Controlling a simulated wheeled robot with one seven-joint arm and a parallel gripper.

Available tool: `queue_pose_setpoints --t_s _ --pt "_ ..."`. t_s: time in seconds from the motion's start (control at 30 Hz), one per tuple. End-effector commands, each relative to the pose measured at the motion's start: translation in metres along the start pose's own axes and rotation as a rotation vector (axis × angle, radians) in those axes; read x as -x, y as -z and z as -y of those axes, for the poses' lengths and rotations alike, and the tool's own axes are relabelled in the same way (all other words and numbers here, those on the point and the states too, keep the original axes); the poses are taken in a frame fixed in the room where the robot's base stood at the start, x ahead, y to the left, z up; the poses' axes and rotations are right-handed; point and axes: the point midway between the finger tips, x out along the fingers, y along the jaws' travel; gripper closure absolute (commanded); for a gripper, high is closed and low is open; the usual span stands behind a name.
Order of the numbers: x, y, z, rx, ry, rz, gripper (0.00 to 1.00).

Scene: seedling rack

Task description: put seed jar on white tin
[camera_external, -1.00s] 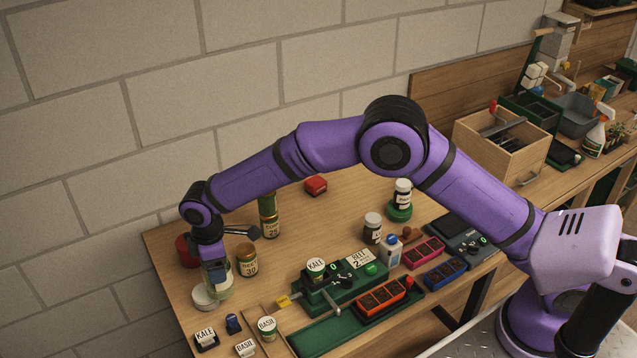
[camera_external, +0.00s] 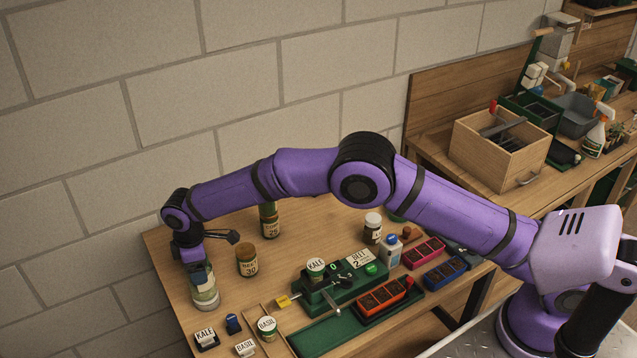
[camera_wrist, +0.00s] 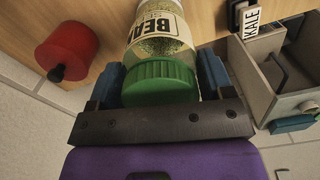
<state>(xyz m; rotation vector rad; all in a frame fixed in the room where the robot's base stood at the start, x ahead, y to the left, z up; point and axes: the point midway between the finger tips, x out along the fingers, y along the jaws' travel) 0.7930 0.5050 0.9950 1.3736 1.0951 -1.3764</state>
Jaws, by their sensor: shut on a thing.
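The seed jar (camera_external: 206,295) is clear, with a green lid and a pale label reading BEAN; it also shows in the wrist view (camera_wrist: 160,48). My gripper (camera_external: 202,272) is shut on it near the lid, its blue fingers on both sides in the wrist view (camera_wrist: 160,82). In the external view the jar is at the far left of the bench, roughly upright. The white tin is not clearly visible now; the jar and gripper cover the spot where it showed earlier. I cannot tell whether the jar touches it.
A red tin (camera_wrist: 68,52) with a black knob stands near the jar. A brown-lidded jar (camera_external: 247,261) stands to the right. A green machine (camera_external: 335,290) stands further right.

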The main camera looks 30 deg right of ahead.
Motion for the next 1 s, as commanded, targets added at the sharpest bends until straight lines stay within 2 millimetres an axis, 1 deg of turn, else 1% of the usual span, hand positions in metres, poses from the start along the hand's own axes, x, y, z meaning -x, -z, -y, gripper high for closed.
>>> queue_pose_setpoints --t_s 0.23,0.27,0.3,0.37,0.63,0.73,0.87,1.0 --pt "-0.002 0.0 0.0 0.0 0.0 -0.001 0.77" --pt "-0.003 0.0 0.0 0.0 0.001 0.0 0.24" --pt "-0.003 0.0 0.0 0.0 0.0 0.0 0.15" --pt "-0.002 0.0 0.0 0.0 0.0 0.0 0.01" --pt "-0.002 0.0 0.0 0.0 0.0 0.0 0.0" --pt "0.004 0.0 0.0 0.001 0.0 -0.001 0.0" --pt "0.02 0.001 0.0 0.0 -0.001 -0.003 0.0" --pt "0.048 0.001 0.001 0.001 0.0 -0.003 0.0"
